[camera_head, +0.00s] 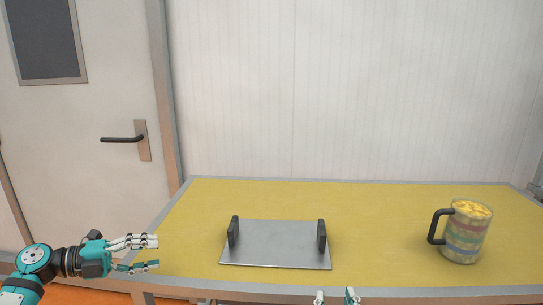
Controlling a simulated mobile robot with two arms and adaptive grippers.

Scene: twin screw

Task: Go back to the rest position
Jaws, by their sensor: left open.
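My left gripper (150,253) is at the lower left, by the table's left edge. Its fingers point right, spread apart, with nothing between them. My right gripper (338,297) shows only as fingertips at the bottom edge, in front of the table; the rest of it is out of the frame. A grey metal plate (277,245) with two upright dark handles lies on the table, to the right of my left gripper and apart from it. A striped mug (467,235) with a black handle stands upright at the table's right, with yellowish contents at its top.
The yellow table top (370,215) with a grey rim is clear between the plate and the mug. A ribbed white wall (340,90) stands behind the table. A door (80,130) with a dark handle is at the left.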

